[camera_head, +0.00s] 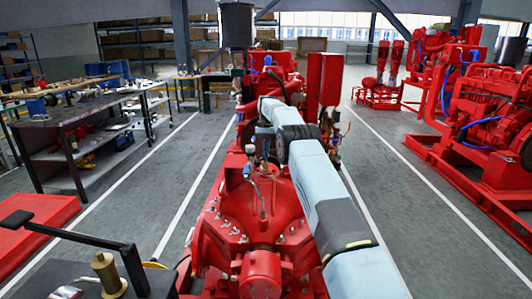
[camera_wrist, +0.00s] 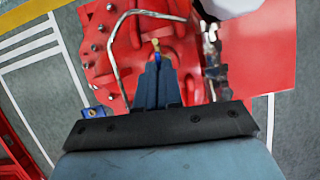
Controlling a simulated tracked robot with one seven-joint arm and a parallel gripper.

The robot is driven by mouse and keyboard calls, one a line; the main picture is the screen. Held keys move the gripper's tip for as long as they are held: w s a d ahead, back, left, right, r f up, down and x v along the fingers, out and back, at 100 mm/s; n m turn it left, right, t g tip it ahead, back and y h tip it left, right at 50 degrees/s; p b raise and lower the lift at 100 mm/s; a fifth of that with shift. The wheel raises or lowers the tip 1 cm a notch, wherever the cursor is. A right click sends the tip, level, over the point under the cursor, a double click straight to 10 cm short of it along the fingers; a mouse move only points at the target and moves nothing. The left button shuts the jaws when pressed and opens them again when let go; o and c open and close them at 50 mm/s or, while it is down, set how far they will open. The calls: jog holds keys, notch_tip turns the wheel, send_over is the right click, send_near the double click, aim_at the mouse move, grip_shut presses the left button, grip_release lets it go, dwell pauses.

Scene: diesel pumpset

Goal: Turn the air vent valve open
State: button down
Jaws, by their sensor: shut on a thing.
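The air vent valve (camera_wrist: 156,44) shows in the wrist view as a small brass fitting with a blue handle (camera_wrist: 157,57), on the red pump casing (camera_wrist: 140,62). My gripper (camera_wrist: 157,64) is shut on the blue handle, its narrow fingers close together and covering much of it. The brass part shows just beyond the fingertips. In the head view, my pale blue arm reaches from the lower right over the red pumpset (camera_head: 245,215). The gripper tips and the held handle are hard to make out there.
A bent metal pipe (camera_wrist: 116,58) runs left of my fingers and across beyond the valve. A gauge (camera_head: 250,150) stands on the pumpset. A workbench (camera_head: 75,120) is at the left, other red pumpsets (camera_head: 485,115) at the right. Floor lanes are clear on both sides.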

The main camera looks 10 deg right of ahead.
jog(key=shift+r, duration=0.1)
dwell(0.5)
jog(key=c, duration=1.3)
grip_release()
jog(key=shift+w+r, duration=0.1)
jog(key=shift+r, duration=1.2)
jog(key=s+r, duration=1)
jog(key=s, duration=0.4)
